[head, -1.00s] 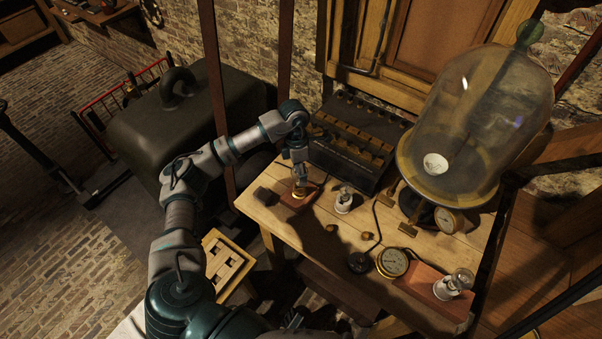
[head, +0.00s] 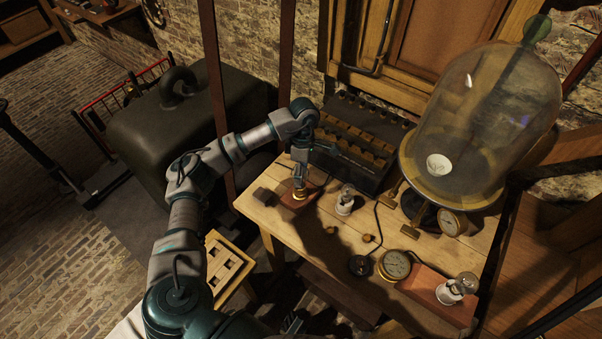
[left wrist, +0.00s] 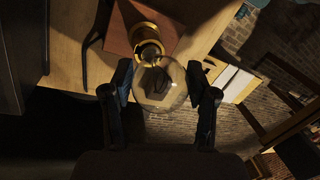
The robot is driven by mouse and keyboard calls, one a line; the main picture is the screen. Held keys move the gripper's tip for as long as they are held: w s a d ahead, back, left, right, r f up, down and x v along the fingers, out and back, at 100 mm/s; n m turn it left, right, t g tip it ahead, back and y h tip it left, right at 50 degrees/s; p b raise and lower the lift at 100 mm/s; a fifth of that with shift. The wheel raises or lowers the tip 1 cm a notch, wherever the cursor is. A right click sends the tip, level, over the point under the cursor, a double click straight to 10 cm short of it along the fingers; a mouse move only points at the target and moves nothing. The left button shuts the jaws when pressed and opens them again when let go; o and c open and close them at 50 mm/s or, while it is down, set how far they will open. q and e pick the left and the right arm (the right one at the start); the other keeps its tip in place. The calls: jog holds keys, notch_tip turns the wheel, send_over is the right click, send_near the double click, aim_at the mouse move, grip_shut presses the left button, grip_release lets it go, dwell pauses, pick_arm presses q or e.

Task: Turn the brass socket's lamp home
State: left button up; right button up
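The brass socket (head: 299,194) stands on a small red-brown wooden block at the table's left end. It also shows in the left wrist view (left wrist: 148,45). A clear round glass lamp (left wrist: 160,88) is at the socket's mouth, between my left gripper's fingers (left wrist: 163,88). The fingers lie against both sides of the glass, as far as I can see. How deep its base sits in the socket is hidden. In the head view, my left gripper (head: 299,176) points down above the socket. A small dark part at the bottom edge may belong to my right gripper; its fingers are unclear.
Another small lamp (head: 346,201) stands right of the block. A dark battery box (head: 352,150) is behind it. A glass bell jar (head: 485,125), a brass dial (head: 394,265) and a lamp on a wooden base (head: 457,289) are further right. A cable crosses the table.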

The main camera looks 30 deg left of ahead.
pick_arm(q)
jog(key=shift+o, duration=1.2)
jog(key=shift+r, duration=0.1)
jog(key=v, duration=0.7)
jog(key=shift+w+a+r, duration=0.1)
jog(key=shift+w+r, duration=0.05)
jog(key=shift+r, duration=0.15)
